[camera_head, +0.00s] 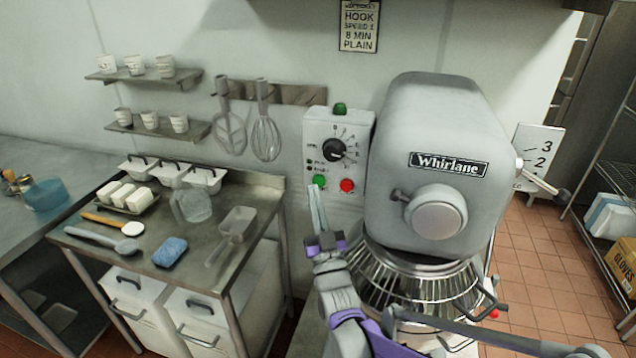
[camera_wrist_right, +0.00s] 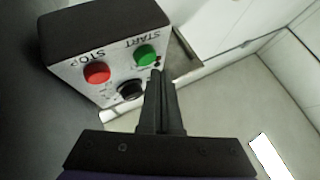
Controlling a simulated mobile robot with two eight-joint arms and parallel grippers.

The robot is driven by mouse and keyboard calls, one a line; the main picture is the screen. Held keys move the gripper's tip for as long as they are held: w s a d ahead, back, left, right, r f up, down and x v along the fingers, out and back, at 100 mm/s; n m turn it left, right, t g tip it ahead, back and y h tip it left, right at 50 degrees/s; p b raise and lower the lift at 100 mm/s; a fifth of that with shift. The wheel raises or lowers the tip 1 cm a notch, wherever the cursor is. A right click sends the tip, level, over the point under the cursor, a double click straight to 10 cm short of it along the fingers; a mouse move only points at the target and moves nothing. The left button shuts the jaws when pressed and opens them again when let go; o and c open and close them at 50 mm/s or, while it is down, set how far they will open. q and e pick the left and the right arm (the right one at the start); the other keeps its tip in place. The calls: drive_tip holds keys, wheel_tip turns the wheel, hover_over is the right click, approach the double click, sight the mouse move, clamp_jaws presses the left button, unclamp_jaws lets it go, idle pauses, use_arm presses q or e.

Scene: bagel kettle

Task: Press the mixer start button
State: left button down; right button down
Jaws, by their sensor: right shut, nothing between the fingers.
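The mixer (camera_head: 440,140) is a large grey "Whirlane" machine with a wire guard (camera_head: 415,285) below its head. Its white control box (camera_head: 319,138) is to the left of the head. The green start button (camera_head: 319,180) is low on the box face, left of the red stop button (camera_head: 347,185). The wrist view shows the green button (camera_wrist_right: 146,54) labelled START and the red button (camera_wrist_right: 97,72) labelled STOP. My right gripper (camera_head: 315,190) is shut and empty, its tips (camera_wrist_right: 156,73) right by the green button; I cannot tell whether they touch it. My left gripper is out of view.
A dark knob (camera_head: 334,150) is above the buttons. A steel table (camera_head: 195,250) with a jug, scoop and blue sponge stands to the left. Whisks (camera_head: 265,135) hang on the wall. The guard is close beside my right arm.

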drive_tip(key=shift+w+d, duration=0.1)
drive_tip(key=shift+w, duration=0.05)
drive_tip(key=shift+w, duration=0.25)
